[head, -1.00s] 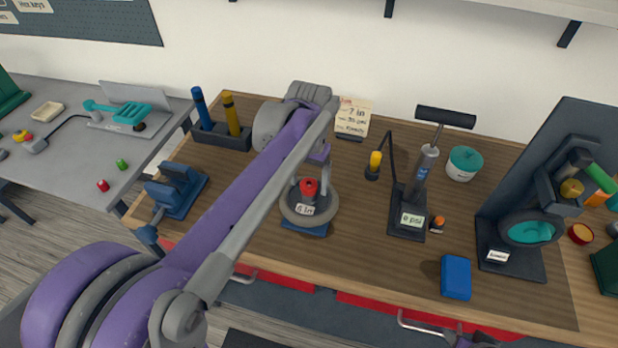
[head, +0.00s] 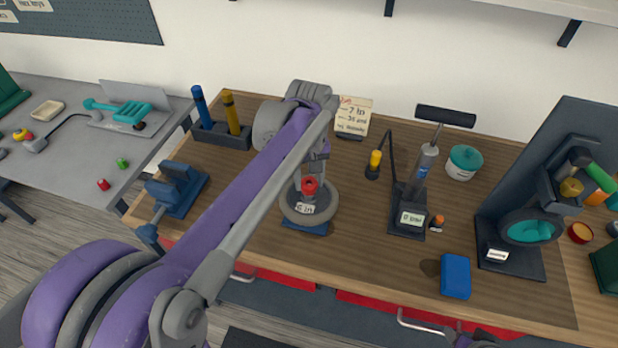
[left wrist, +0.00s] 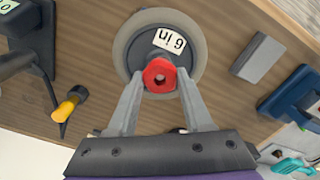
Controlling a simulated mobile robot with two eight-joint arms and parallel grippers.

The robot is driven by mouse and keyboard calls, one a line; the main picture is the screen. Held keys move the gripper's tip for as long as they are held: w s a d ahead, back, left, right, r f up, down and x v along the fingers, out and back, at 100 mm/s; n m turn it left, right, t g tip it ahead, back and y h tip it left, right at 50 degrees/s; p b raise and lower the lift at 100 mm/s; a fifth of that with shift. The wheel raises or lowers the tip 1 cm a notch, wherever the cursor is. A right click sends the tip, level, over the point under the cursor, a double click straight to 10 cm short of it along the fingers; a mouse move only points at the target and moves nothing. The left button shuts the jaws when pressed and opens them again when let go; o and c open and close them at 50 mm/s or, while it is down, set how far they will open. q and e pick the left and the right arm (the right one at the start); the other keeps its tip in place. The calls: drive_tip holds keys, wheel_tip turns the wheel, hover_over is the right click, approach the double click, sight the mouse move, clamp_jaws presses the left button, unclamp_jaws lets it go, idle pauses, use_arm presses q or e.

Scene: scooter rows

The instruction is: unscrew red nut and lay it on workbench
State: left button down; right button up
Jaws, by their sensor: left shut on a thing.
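The red nut (head: 310,186) is at the middle of a round grey wheel-like piece (head: 296,216) labelled "6 in", which sits on a blue base on the workbench (head: 365,255). My left gripper (left wrist: 160,82) is shut on the red nut, one finger on each side. In the head view my left arm hides part of the bench, and the gripper (head: 308,180) shows only partly. My right gripper is not clearly visible.
A blue vise (head: 178,190) stands left of the wheel. A pump (head: 418,185) with a hose stands to the right, near a blue block (head: 456,277) and a teal-lidded tub (head: 464,162). The bench front between wheel and blue block is clear.

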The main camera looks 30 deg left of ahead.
sight(309, 184)
use_arm(q)
drive_tip(key=n, duration=0.7)
drive_tip(key=shift+n, duration=0.3)
drive_tip(key=n, duration=0.6)
drive_tip(key=shift+n, duration=0.3)
drive_tip(key=shift+c, duration=1.2)
unclamp_jaws()
wheel_tip(309, 184, up, 11)
drive_tip(key=shift+p, duration=0.4)
drive_tip(key=shift+f, duration=0.1)
